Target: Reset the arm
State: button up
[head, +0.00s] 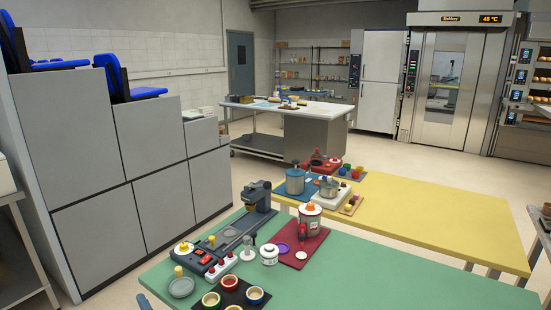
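Neither my arm nor my gripper shows clearly in the head view. A small blue-grey piece (143,301) shows at the left front edge of the green table, and I cannot tell what it is. The green table (400,270) fills the front. On it stands a dark bench device (257,196) with a long base running toward the front left. Beside it, a white and red pot-like device (310,218) stands on a dark red mat (313,247).
Grey stepped cabinets (70,130) stand left. The green table's right side is bare.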

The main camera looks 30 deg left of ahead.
jog(key=w+d+f+m+t+h, duration=0.3)
jog(key=w+d+f+m+h, duration=0.35)
jog(key=w+d+f, duration=1.45)
jog(key=w+d+f+m+g+h, duration=0.1)
jog(key=w+d+f+m+h, duration=0.2)
jog(key=d, duration=0.7)
jog(key=w+d+f+m+h, duration=0.1)
jog(key=d+f+h, duration=0.3)
jog(key=d, duration=0.6)
jog(key=w+d+f+m+g+h, duration=0.15)
jog(key=d+f, duration=0.35)
jog(key=d, duration=0.5)
jog(key=s+d+f+m+g+h, duration=0.1)
jog(key=s+d+f+m+h, duration=0.15)
jog(key=d, duration=0.65)
jog(key=s+d+f+m+g+h, duration=0.1)
jog(key=s+d+m+g, duration=0.15)
jog(key=d, duration=0.55)
jog(key=s+d+f+m+g+h, duration=0.15)
jog(key=s+d, duration=0.25)
jog(key=d, duration=0.5)
jog(key=s+d+r+m+g, duration=0.2)
jog(key=s+d+m+g, duration=0.1)
jog(key=s+d, duration=0.5)
jog(key=s+d+r+m+g, duration=0.3)
jog(key=s+d, duration=0.4)
jog(key=s, duration=0.5)
jog(key=shift+s+d+m+g+h, duration=0.35)
jog(key=shift+m+g, duration=0.2)
jog(key=shift+m, duration=0.3)
